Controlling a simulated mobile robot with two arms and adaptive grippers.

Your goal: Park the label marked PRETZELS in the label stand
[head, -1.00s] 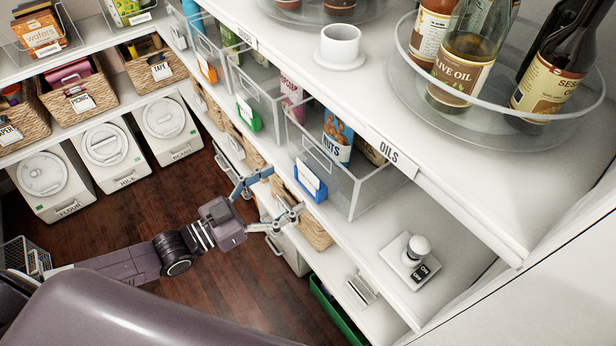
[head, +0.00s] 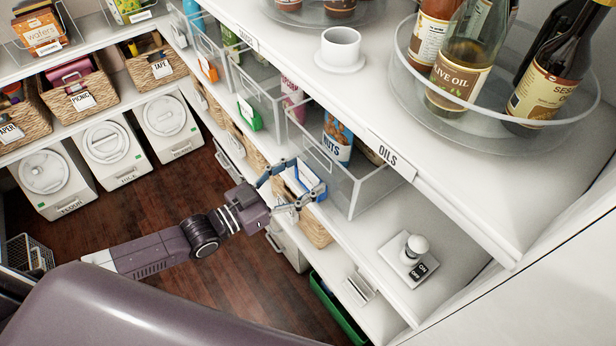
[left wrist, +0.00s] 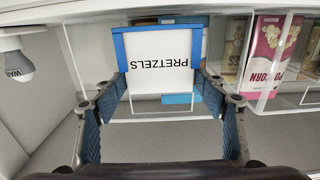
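My left gripper (head: 292,188) is at the label. In the left wrist view its fingers (left wrist: 161,92) are spread, one near each side edge of the label; I cannot tell whether they touch it. A small pale slotted piece (head: 359,291) on a lower shelf may be the label stand. My right gripper is out of view.
The clear bin (head: 352,190) holds a NUTS pack (head: 337,138). A white base with a knob (head: 408,260) sits right of it. The OILS shelf edge (head: 391,155) overhangs above. Woven baskets line the lower shelf. The wooden floor (head: 215,285) is open.

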